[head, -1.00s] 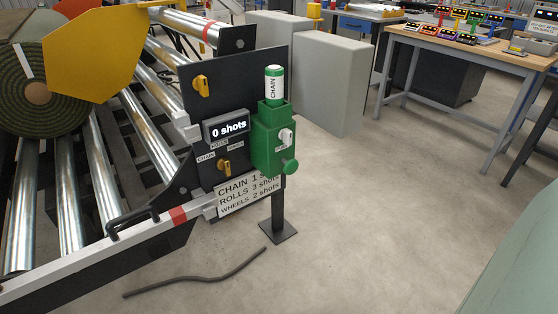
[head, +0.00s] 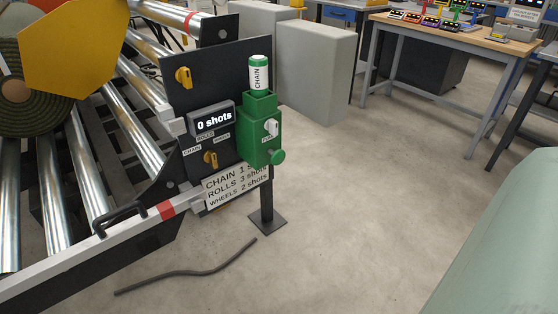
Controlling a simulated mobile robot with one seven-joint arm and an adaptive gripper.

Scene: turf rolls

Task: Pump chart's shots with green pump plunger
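The green pump (head: 259,130) stands on a dark post in front of the black panel. A white bottle with a green cap, labelled CHAIN (head: 259,72), sits upright in its top. The round green plunger knob (head: 277,157) sticks out at the pump's lower right. The display (head: 211,121) reads "0 shots". The chart (head: 236,186) below reads CHAIN 1, ROLLS 3 shots, WHEELS 2 shots; the pump's edge partly covers its first line. My gripper is not in view.
The roller conveyor (head: 70,190) with a turf roll (head: 20,95) and yellow plate fills the left. A dark hose (head: 185,273) lies on the floor. Grey cabinets (head: 314,70) and a workbench (head: 450,38) stand behind. A pale green surface (head: 505,245) fills the lower right. Open floor lies between.

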